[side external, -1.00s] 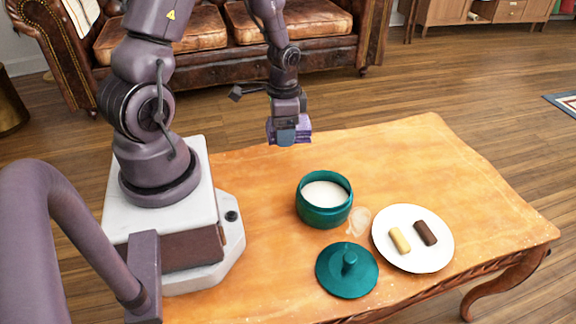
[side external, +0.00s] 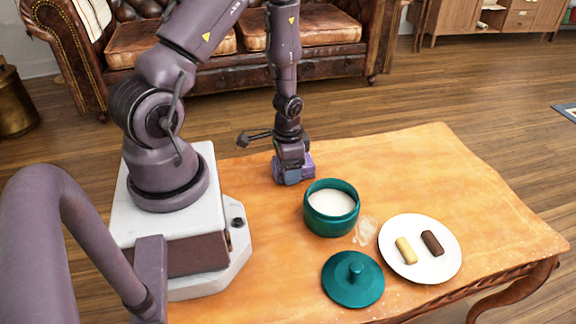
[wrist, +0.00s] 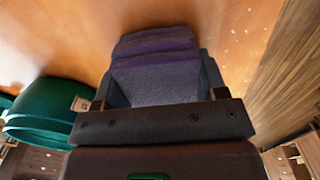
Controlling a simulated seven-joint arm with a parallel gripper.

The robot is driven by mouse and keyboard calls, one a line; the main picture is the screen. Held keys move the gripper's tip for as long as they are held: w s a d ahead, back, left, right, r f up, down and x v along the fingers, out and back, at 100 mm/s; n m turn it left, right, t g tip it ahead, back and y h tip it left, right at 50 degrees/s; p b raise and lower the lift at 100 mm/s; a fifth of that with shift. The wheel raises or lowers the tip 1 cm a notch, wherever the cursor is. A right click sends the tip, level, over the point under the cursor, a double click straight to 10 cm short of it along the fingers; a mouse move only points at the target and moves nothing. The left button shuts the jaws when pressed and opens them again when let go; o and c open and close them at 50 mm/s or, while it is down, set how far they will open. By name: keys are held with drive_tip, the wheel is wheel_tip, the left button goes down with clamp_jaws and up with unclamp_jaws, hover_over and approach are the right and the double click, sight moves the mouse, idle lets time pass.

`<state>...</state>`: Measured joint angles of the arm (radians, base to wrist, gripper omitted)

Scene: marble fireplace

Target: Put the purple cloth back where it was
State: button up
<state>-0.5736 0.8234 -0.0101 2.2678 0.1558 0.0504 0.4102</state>
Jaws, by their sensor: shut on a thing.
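The folded purple cloth (side external: 306,164) is between the fingers of my gripper (side external: 293,178), at the tabletop or just above it; I cannot tell whether it touches. It is left of and behind the teal pot, near the table's back edge. In the wrist view the cloth (wrist: 155,72) fills the space between the fingers of my gripper (wrist: 158,82), with the wooden table beyond. The gripper is shut on it. Part of the cloth is hidden by the fingers in the side view.
An open teal pot (side external: 331,222) of white content stands mid-table; it also shows in the wrist view (wrist: 55,108). Its lid (side external: 353,280) lies in front. A white plate (side external: 420,273) with a yellow and a brown piece is at right. A clear smear (side external: 366,229) lies between.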

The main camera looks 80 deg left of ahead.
drive_tip(key=shift+f, duration=0.1)
drive_tip(key=o, duration=0.9)
drive_tip(key=w+d+r+t+y, duration=0.1)
drive_tip(key=d+r, duration=0.2)
drive_tip(key=r, duration=0.9)
drive_tip(key=w+d+r+t, duration=0.1)
drive_tip(key=d+r, duration=0.3)
drive_tip(key=r, duration=0.9)
drive_tip(key=s+d+r+t, duration=0.1)
drive_tip(key=s+d+r, duration=0.1)
drive_tip(key=r, duration=0.1)
drive_tip(key=s+d+r+t, duration=0.1)
drive_tip(key=s+d+r, duration=0.1)
drive_tip(key=d+r, duration=0.1)
drive_tip(key=s+d+r+t+h, duration=0.1)
drive_tip(key=s+d+r, duration=0.1)
drive_tip(key=d+r, duration=0.1)
drive_tip(key=shift+s+r+t, duration=0.1)
drive_tip(key=shift+r+t, duration=0.2)
drive_tip(key=shift+r, duration=0.1)
